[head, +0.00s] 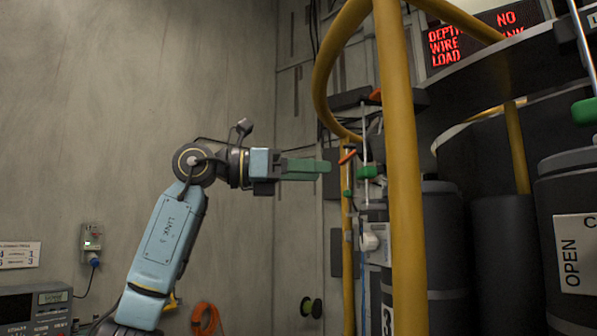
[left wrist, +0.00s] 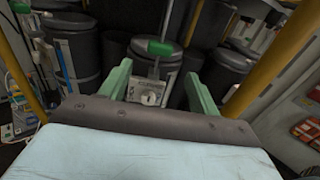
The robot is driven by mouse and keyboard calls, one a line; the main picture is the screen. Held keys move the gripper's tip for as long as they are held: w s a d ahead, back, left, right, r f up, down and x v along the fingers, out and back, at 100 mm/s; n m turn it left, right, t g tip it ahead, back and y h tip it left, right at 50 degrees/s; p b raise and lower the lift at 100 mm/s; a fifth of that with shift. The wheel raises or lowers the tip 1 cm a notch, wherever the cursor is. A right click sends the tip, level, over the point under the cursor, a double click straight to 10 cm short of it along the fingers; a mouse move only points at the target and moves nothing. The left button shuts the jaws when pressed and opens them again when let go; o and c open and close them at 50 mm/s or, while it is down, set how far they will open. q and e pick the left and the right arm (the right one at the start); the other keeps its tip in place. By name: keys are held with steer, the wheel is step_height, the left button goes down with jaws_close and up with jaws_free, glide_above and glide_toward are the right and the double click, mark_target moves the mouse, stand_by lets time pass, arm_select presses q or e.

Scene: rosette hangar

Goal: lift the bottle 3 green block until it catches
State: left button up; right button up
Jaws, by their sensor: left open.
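A green block (head: 370,172) sits on a thin upright rod beside the yellow post. A partly hidden label that seems to read 3 (head: 387,318) is lower down near it. In the left wrist view, a green block (left wrist: 158,47) on a rod shows ahead of my fingers, roughly between their lines; it looks like the same one. My left gripper (head: 326,167) points right at about the block's height, with a gap before it. In the left wrist view my left gripper (left wrist: 158,75) has its green fingers apart, with nothing held. My right gripper is out of view.
A yellow post (head: 400,170) and curved rail stand close by the block. Dark bottles (head: 440,240) stand behind. Another green block (head: 584,112) hangs at the far right. An orange lever (head: 347,156) is just left of the block.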

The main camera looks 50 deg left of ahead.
mark_target(359, 173)
arm_select(q)
steer(key=shift+p+x, duration=0.4)
steer(key=shift+x, duration=4.2)
steer(key=shift+w, duration=0.1)
steer(key=c, duration=1.1)
